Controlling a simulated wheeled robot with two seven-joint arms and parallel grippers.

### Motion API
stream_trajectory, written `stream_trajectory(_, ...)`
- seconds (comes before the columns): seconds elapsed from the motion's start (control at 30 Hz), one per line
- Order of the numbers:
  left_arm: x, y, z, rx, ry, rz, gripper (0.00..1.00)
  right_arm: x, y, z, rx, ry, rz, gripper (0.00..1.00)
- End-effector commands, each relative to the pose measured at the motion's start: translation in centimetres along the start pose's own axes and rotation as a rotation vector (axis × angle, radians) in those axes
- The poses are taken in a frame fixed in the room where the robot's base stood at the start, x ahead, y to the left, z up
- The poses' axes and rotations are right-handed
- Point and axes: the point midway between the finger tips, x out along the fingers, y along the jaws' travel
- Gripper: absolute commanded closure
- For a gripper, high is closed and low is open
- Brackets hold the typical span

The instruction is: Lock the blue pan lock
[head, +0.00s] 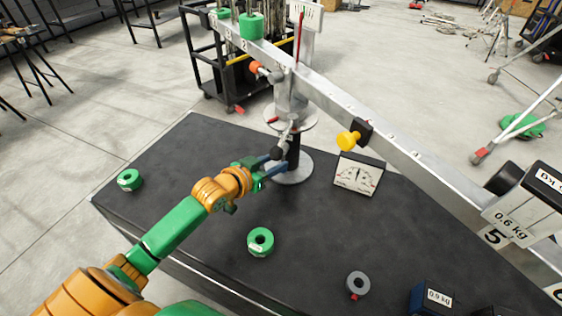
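My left gripper (276,166) reaches in from the left, low beside the balance's central column (294,150). Its two bluish fingers look spread apart, with a gap between them. A dark knob (280,150) on a short grey lever sits just above and beside the fingertips; I cannot tell whether they touch it. I cannot make out a separate blue pan lock; it may be hidden by the gripper or column. The long metal beam (350,105) runs across above, with a yellow knob (348,141) and an orange knob (256,67). My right gripper is out of view.
On the dark table (200,165) lie green ring weights (260,241) (130,180) and a grey ring (358,284). A dial card (359,174) stands right of the column. A dark blue block (430,300) is at the front right. A black cart (205,75) stands behind.

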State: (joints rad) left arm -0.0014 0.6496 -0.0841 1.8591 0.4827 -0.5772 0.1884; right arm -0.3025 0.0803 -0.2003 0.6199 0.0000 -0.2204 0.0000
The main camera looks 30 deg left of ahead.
Motion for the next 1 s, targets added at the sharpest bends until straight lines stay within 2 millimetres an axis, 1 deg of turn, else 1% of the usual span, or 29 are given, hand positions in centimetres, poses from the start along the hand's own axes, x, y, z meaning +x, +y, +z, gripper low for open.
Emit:
stream_trajectory(0.03, 0.9, 0.0, 0.1, -0.001, 0.002, 0.000, 0.55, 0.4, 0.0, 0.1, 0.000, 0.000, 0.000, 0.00)
stream_trajectory(0.1, 1.8, 0.0, 0.1, -0.002, 0.001, 0.000, 0.55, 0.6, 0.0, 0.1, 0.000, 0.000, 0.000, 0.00)
stream_trajectory(0.2, 2.5, 0.0, 0.1, 0.000, -0.001, 0.000, 0.55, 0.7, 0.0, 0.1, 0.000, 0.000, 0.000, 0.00)
stream_trajectory(0.47, 2.7, 0.1, 0.0, 0.002, -0.001, 0.000, 0.55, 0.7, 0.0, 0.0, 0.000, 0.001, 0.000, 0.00)
stream_trajectory(0.5, 2.7, 0.1, 0.0, 0.002, -0.001, 0.000, 0.58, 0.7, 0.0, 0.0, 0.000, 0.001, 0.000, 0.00)
stream_trajectory(0.57, 2.7, 0.1, 0.0, 0.002, -0.002, 0.000, 0.74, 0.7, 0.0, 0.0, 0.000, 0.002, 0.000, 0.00)
stream_trajectory(0.6, 2.7, 0.1, 0.0, 0.002, -0.002, 0.000, 0.85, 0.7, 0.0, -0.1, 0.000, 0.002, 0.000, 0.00)
stream_trajectory(0.67, 2.7, 0.1, 0.1, 0.002, -0.002, 0.000, 1.00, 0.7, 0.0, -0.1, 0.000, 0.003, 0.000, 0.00)
stream_trajectory(1.0, 2.7, 0.1, 0.1, 0.002, -0.002, 0.000, 1.00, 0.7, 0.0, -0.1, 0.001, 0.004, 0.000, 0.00)
